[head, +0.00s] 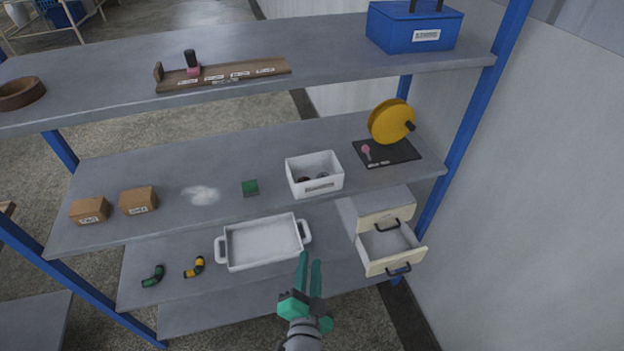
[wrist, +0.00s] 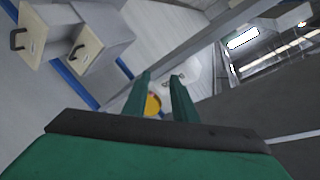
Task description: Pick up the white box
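The white box (head: 330,186) stands upright on the middle shelf in the head view. It is open-topped, has a label on its front and holds a few small dark round items. My gripper (head: 310,260) is in front of the shelves, below the box and apart from it, fingers pointing up in the picture. In the wrist view my gripper (wrist: 161,82) has its two green fingers apart with nothing held between them. I cannot make out the white box for certain in the wrist view.
Below are a white tray (head: 229,256) with handles and an open drawer (head: 390,250). A blue post (head: 460,140) edges the right side.

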